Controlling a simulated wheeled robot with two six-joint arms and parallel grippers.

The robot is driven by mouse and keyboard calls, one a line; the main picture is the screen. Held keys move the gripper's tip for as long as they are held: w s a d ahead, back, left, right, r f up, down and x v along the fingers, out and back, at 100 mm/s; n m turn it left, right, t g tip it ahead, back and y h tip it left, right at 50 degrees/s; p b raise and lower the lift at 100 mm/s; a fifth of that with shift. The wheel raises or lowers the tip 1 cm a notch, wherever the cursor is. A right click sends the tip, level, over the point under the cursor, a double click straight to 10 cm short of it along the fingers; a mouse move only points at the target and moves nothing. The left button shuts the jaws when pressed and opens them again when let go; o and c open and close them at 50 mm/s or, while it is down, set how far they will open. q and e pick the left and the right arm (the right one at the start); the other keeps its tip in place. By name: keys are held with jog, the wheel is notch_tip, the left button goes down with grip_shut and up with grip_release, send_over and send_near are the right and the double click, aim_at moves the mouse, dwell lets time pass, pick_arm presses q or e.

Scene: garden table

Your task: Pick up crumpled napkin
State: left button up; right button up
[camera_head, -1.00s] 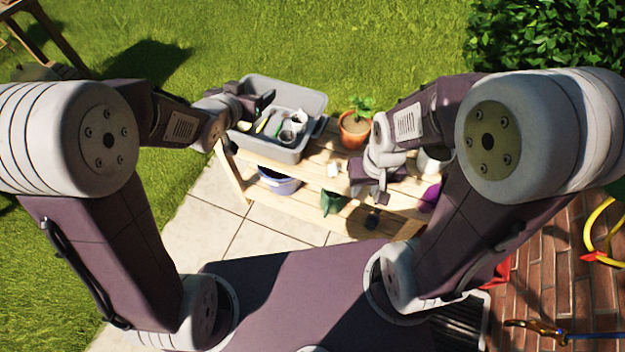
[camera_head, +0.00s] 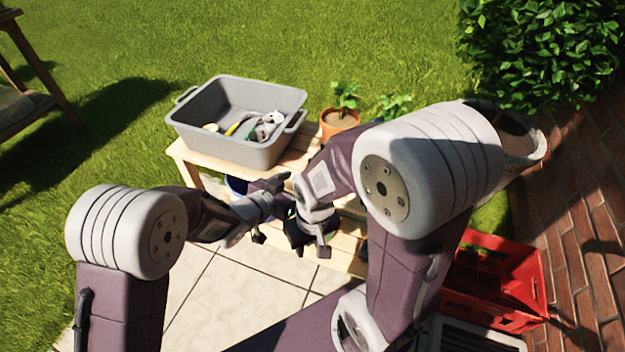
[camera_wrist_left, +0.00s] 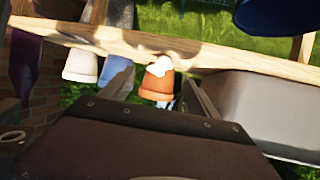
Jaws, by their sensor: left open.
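The crumpled napkin (camera_wrist_left: 160,67) is a small white lump in the left wrist view, near the table's edge and in front of a terracotta pot. In the head view I cannot make it out; my arms cover that part of the table. My left gripper (camera_head: 268,212) is open and empty at the table's front side. Its two fingers also show in the left wrist view (camera_wrist_left: 158,84), one on either side of the pot and napkin in the picture. My right gripper (camera_head: 311,250) hangs close beside it, fingers apart, with nothing seen between them.
A grey bin (camera_head: 205,142) with tools stands on the wooden table (camera_head: 188,158), left. A terracotta pot (camera_head: 338,127) with a plant stands right of it. A red crate (camera_head: 500,285) stands on the ground at right. My two grippers are close together.

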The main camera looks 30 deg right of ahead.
pick_arm(q)
jog(key=shift+x, duration=1)
jog(key=b+x, duration=0.1)
jog(key=x, duration=0.1)
jog(key=b+x, duration=0.2)
jog(key=shift+f, duration=0.45)
jog(key=shift+w+d, duration=0.15)
jog(key=shift+d, duration=0.2)
pick_arm(e)
notch_tip(320, 180, down, 4)
